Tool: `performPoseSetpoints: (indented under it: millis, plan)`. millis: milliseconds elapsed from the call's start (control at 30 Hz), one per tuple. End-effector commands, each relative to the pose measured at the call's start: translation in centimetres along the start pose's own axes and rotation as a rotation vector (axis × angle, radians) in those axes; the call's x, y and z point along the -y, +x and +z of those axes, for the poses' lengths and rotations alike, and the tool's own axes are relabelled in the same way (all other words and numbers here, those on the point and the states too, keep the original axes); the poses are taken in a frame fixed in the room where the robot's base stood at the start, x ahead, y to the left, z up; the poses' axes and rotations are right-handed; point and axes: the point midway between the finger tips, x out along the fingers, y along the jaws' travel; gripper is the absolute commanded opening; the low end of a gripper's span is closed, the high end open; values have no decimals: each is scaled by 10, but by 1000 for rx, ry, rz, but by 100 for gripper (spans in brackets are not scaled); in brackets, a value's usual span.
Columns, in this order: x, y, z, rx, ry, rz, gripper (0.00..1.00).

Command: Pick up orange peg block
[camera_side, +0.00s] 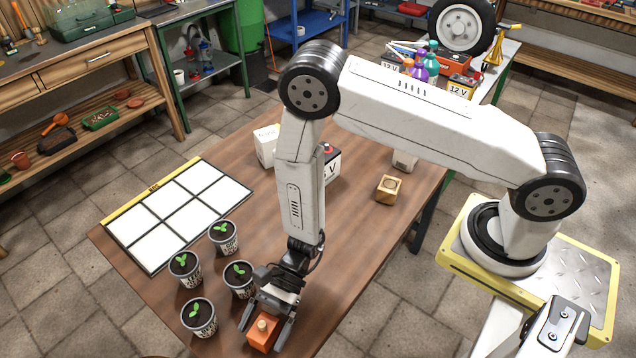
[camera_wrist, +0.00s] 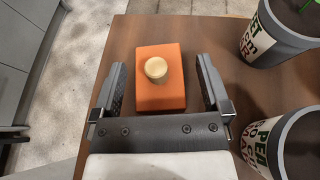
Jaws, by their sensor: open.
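The orange peg block (camera_side: 262,333) is a small orange box with a pale round peg on top, near the front edge of the brown table. In the wrist view the orange peg block (camera_wrist: 161,92) lies between the two dark fingers, with a gap on each side. My gripper (camera_side: 268,324) is open and low over the block, pointing down, one finger on either side. My gripper also shows in the wrist view (camera_wrist: 160,90). The far side of the block is partly hidden by my fingers in the side view.
Several potted seedlings (camera_side: 239,277) stand close to the left of my gripper; two pots (camera_wrist: 279,35) show at the right of the wrist view. A white gridded tray (camera_side: 172,212) lies to the left. A wooden block (camera_side: 389,189) and white boxes stand farther back. The table's front edge is near.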

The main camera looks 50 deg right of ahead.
Motion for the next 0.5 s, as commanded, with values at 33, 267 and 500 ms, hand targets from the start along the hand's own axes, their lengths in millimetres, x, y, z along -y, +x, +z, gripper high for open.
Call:
performPoseSetpoints:
  millis: [33, 267, 500]
  plan:
    - [0, 1, 0, 0, 0, 0, 97]
    - [0, 1, 0, 0, 0, -1, 97]
    - [0, 1, 0, 0, 0, -1, 97]
